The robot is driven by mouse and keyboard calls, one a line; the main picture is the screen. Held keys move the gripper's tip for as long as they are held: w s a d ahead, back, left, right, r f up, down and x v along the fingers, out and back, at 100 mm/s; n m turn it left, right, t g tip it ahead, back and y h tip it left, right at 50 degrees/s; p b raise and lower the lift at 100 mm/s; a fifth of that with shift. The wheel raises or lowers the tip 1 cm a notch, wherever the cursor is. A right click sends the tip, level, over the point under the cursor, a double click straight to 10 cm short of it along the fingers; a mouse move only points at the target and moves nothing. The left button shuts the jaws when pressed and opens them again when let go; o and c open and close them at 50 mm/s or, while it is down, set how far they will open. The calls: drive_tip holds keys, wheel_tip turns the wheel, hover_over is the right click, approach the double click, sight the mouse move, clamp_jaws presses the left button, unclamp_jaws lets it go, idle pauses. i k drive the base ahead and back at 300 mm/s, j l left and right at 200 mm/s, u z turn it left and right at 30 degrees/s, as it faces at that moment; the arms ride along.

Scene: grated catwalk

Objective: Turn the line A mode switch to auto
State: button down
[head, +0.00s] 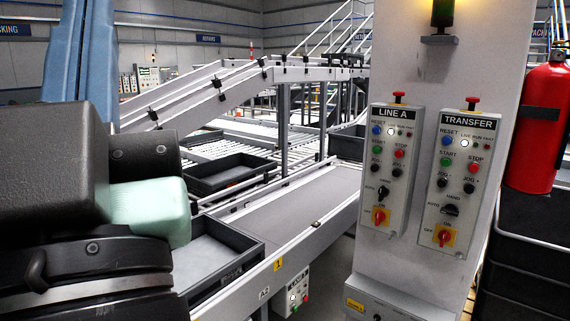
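The LINE A panel (391,170) is a pale box on the left part of the front of a grey column. Its mode switch (383,192) is a small black knob low on the panel, with AUTO lettered at its left and HAND above it. Which mark the knob points at is too small to tell. Just below it is a red rotary switch on a yellow plate (380,216). Parts of my arm fill the left side of the view, well apart from the panel. No gripper fingers show.
The similar TRANSFER panel (459,183) is close at the right, with its own black knob (450,210). A red fire extinguisher (538,125) hangs right of the column. A conveyor (290,215) with grey trays (228,173) runs left of it. A lower control box (293,292) sits below the conveyor.

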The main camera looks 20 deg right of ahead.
sight(383, 191)
drive_tip(key=i+l+z, duration=0.15)
drive_tip(key=l+z, duration=0.2)
drive_tip(key=i+l+z, duration=0.15)
drive_tip(key=z, duration=0.2)
drive_tip(key=i+l+z, duration=0.25)
drive_tip(key=z, duration=0.15)
drive_tip(key=i+l, duration=0.2)
drive_tip(key=i+u, duration=0.05)
drive_tip(key=i, duration=0.05)
